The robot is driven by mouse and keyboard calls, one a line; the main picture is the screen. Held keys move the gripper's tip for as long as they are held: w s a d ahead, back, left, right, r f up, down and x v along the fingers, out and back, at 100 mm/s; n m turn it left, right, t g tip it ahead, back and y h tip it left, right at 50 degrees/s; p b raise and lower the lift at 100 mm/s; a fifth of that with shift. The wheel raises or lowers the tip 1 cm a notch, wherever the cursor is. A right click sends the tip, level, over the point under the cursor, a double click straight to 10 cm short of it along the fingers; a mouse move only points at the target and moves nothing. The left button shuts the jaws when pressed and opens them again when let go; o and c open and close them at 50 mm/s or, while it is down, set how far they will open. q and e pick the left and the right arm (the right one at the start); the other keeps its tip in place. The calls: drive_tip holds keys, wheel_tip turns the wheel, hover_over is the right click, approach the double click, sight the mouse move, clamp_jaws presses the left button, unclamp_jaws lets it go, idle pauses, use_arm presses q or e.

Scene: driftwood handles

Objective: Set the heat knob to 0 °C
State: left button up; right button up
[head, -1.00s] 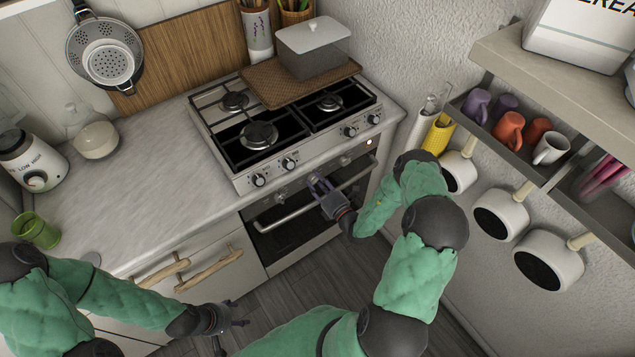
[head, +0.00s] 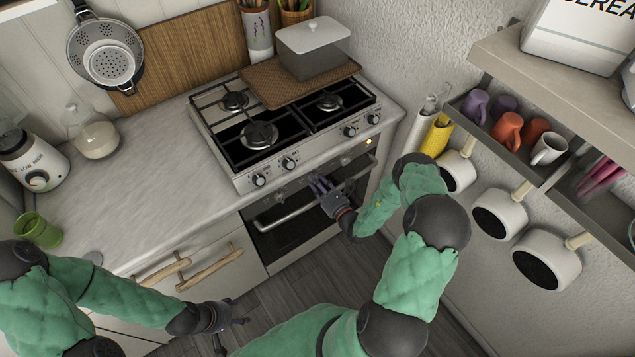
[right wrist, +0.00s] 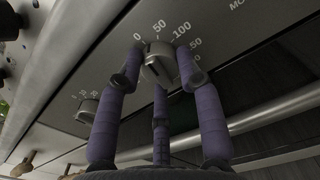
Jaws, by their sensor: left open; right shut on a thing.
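The heat knob (right wrist: 160,64) is a small grey metal dial on the oven's front panel in the right wrist view. Figures 0, 50, 100 and 150 are printed around it. A dark mark on its upper left rim lies close to the 0; its exact reading is hard to tell. My right gripper (right wrist: 155,75) is shut on the knob, with purple fingers on both sides and a third below. In the head view my right gripper (head: 319,185) is at the oven front and hides the knob. My left gripper (head: 235,312) is open and empty, low over the floor.
The oven handle (head: 290,213) runs just below my right gripper. Several hob knobs (head: 259,180) line the stove front above. A second panel dial (right wrist: 87,110) sits to the left in the wrist view. White pans (head: 500,214) hang on the right wall.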

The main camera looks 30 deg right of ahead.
drive_tip(key=shift+n, duration=0.8)
drive_tip(key=o, duration=1.2)
drive_tip(key=shift+c, duration=0.2)
drive_tip(key=s, duration=1.2)
drive_tip(key=shift+d, duration=0.45)
drive_tip(key=shift+w, duration=0.1)
